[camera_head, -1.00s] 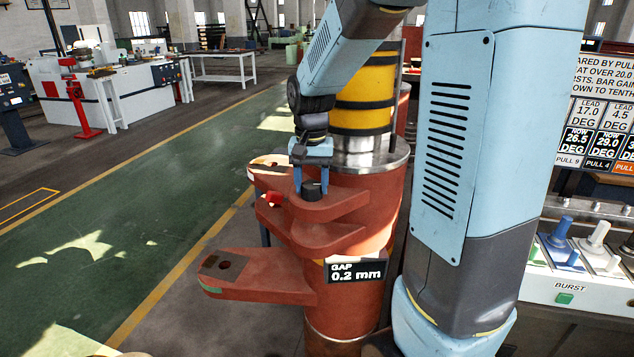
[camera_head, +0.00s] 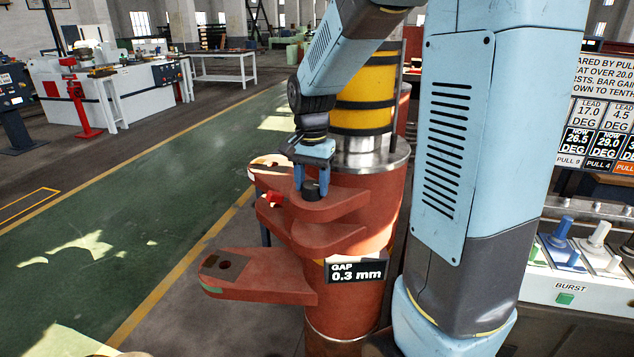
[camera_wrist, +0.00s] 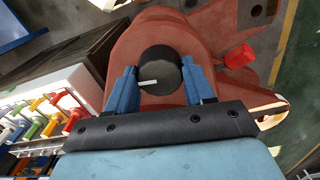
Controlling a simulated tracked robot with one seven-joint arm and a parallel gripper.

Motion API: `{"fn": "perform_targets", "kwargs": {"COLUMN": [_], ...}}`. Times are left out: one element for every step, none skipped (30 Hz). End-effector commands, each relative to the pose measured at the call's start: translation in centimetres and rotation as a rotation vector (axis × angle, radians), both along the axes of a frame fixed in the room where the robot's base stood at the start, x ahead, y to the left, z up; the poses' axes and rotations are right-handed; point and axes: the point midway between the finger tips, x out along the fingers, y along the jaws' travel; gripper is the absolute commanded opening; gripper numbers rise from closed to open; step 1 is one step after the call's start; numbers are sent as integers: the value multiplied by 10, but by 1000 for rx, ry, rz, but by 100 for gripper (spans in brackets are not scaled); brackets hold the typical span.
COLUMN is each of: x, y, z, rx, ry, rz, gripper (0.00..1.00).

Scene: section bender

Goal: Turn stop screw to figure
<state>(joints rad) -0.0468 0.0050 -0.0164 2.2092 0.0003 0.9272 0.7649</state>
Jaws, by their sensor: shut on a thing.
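The stop screw is a dark round knob (camera_wrist: 160,70) with a white pointer mark, on a red bracket (camera_head: 330,208) of the red column. In the wrist view the mark points to the left. My gripper (camera_head: 311,186) comes down on the knob from above, and its two blue fingers are closed on the knob's sides, as the wrist view (camera_wrist: 160,85) shows. In the head view the knob (camera_head: 311,190) is partly hidden by a finger. A display (camera_head: 356,271) on the column reads GAP 0.3 mm.
A red block (camera_head: 274,198) sits on the bracket beside the knob. A lower red arm with a hole (camera_head: 260,275) sticks out to the left. A control panel with levers and a green BURST button (camera_head: 565,299) stands at right, under a screen (camera_head: 600,110). The green floor at left is clear.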

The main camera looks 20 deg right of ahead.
Motion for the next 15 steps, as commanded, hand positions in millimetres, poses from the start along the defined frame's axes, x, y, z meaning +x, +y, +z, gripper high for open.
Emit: {"fn": "perform_targets", "kwargs": {"x": [0,0,0,0,0,0,0,0,0,0,0,0,0,0,0], "y": [-2,-2,-2,-2,-2,-2,-2,-1,-1,-1,-1,-1,-1,-1,-1], "z": [0,0,0,0,0,0,0,0,0,0,0,0,0,0,0], "rx": [-1,-1,-1,-2,-2,-1,-1,-1,-1,-1,-1,-1,-1,-1,0], "ry": [-1,-1,-1,-1,-1,-1,-1,-1,-1,-1,-1,-1,-1,-1,0], "rz": [-2,-2,-2,-2,-2,-1,-1,-1,-1,-1,-1,0,0,0,0], "gripper": [22,22,22,54,57,61,64,67,71,74,76,78,78,78,78]}}
